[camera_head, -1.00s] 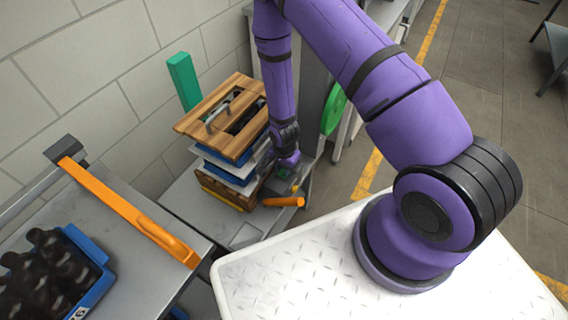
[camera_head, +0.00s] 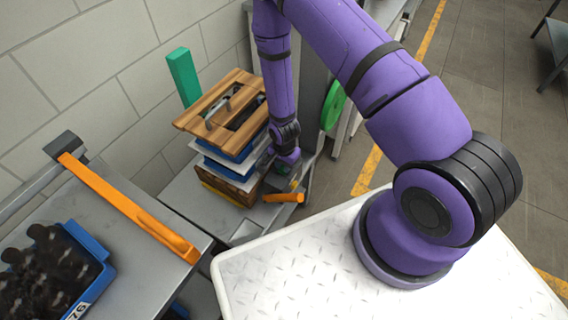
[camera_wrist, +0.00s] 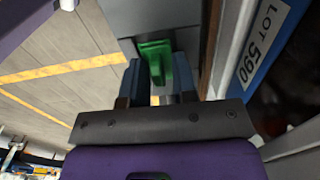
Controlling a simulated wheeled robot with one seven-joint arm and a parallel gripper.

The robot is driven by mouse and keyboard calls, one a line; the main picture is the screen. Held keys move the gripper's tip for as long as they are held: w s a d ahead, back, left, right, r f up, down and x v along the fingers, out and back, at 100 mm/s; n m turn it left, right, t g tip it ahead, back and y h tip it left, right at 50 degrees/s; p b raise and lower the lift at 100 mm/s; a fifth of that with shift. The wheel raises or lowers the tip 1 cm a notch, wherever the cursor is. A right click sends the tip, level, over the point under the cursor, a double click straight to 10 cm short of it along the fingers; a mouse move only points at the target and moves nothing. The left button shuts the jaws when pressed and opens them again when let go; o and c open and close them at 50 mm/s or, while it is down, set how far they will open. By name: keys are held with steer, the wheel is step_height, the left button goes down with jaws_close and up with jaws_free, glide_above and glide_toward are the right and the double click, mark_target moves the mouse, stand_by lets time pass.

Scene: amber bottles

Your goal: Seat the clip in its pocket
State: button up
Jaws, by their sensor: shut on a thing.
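A green clip (camera_wrist: 155,62) is between the two fingers of my gripper (camera_wrist: 161,78) in the wrist view. The gripper is shut on it. Just beyond the clip is a grey block (camera_wrist: 165,16); the clip's far end overlaps it in the picture, and I cannot tell whether it is inside or only against it. No pocket opening shows clearly. In the head view my gripper (camera_head: 289,178) is low beside the crate stack, and the clip cannot be made out there.
A stack of crates (camera_head: 230,172) topped by a slatted wooden one stands left of my gripper. In the wrist view a blue crate side labelled LOT 590 (camera_wrist: 262,48) is close on the right. An orange handle (camera_head: 283,198) is near the gripper. A blue crate (camera_head: 92,243) holds dark bottles.

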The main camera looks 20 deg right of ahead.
steer(key=shift+f, duration=0.6)
steer(key=o, duration=1)
step_height(320, 180, up, 11)
steer(key=shift+f, duration=0.1)
